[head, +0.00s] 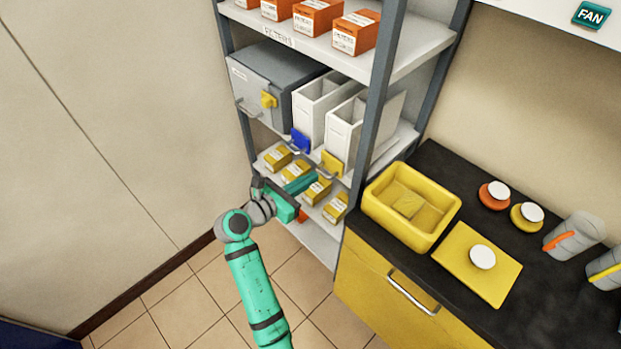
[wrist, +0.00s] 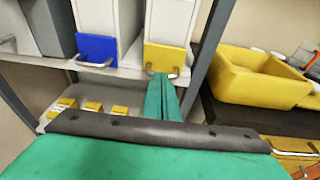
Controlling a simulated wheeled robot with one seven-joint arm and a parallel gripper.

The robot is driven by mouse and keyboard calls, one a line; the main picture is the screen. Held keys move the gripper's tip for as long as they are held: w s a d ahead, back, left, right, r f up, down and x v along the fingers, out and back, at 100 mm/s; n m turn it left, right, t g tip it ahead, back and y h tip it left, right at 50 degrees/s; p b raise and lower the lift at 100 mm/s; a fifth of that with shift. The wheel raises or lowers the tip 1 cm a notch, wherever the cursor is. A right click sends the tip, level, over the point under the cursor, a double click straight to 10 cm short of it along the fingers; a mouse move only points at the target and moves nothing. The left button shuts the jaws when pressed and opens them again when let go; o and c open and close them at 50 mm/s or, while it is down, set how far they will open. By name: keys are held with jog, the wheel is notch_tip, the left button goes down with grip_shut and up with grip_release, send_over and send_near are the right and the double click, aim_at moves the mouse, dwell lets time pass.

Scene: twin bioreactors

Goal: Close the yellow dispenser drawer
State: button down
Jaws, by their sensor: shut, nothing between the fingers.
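The yellow dispenser drawer (head: 333,163) is the yellow front with a metal handle low on the right-hand white dispenser (head: 345,118), on the middle shelf. In the wrist view the yellow drawer front (wrist: 165,57) is straight ahead, its handle at the shelf edge. How far it stands out is hard to tell. My gripper (head: 313,178) is shut and empty, in front of the shelves and just below the drawer. In the wrist view its teal fingertips (wrist: 160,80) overlap the handle's left part; I cannot tell whether they touch.
A blue drawer front (head: 300,140) is on the dispenser to the left, beside a grey cabinet (head: 270,85). Several yellow boxes (head: 277,157) lie on the shelf below. A grey shelf post (head: 378,90) and the dark counter with a yellow bin (head: 375,215) bound the right side.

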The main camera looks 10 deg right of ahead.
jog(key=v, duration=1.1)
jog(key=shift+a, duration=0.4)
jog(key=shift+s+a, duration=0.1)
jog(key=shift+a, duration=0.05)
